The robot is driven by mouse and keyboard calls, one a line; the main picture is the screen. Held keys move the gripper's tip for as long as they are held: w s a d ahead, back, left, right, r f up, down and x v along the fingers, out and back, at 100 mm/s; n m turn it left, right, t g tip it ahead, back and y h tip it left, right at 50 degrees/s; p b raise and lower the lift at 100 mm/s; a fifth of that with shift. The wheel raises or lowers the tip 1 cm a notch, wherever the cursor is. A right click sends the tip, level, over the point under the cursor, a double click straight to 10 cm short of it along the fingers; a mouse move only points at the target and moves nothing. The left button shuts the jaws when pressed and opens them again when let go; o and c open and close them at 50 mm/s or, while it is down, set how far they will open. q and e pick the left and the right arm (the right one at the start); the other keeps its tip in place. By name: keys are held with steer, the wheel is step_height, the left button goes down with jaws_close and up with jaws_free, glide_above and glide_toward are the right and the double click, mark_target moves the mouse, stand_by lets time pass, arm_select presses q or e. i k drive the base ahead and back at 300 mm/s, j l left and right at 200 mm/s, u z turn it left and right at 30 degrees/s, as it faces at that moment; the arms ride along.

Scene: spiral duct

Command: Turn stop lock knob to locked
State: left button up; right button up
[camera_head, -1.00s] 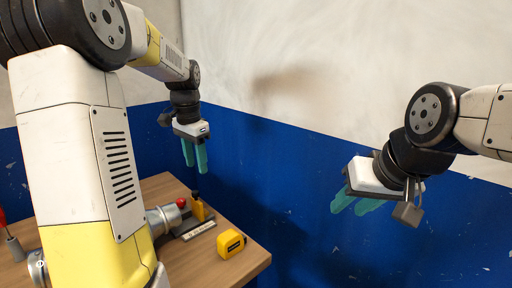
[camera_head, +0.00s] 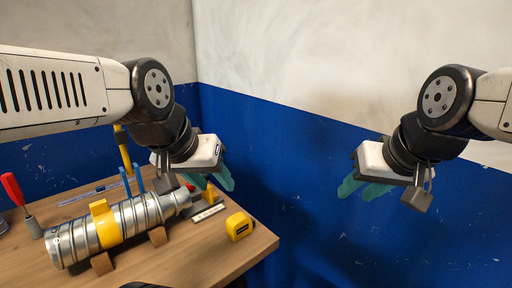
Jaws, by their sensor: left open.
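A silver spiral duct (camera_head: 140,220) with a yellow band (camera_head: 105,222) lies on wooden blocks on the table. At its right end a small red part (camera_head: 190,187) shows, mostly hidden by my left gripper's fingers. A yellow upright piece (camera_head: 208,191) stands just beyond it, partly covered. I cannot tell which of these is the stop lock knob, or its setting. My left gripper (camera_head: 210,182) is open and empty, with teal fingers pointing down over the duct's right end; contact cannot be judged. My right gripper (camera_head: 363,189) is open and empty, off to the right of the table.
A yellow tape measure (camera_head: 239,226) sits near the table's right edge. A red-handled tool (camera_head: 22,203) stands at the left. The wooden table's (camera_head: 200,262) front right is clear. A blue and white wall stands behind.

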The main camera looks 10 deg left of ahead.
mark_target(191, 188)
steer(key=u, duration=0.75)
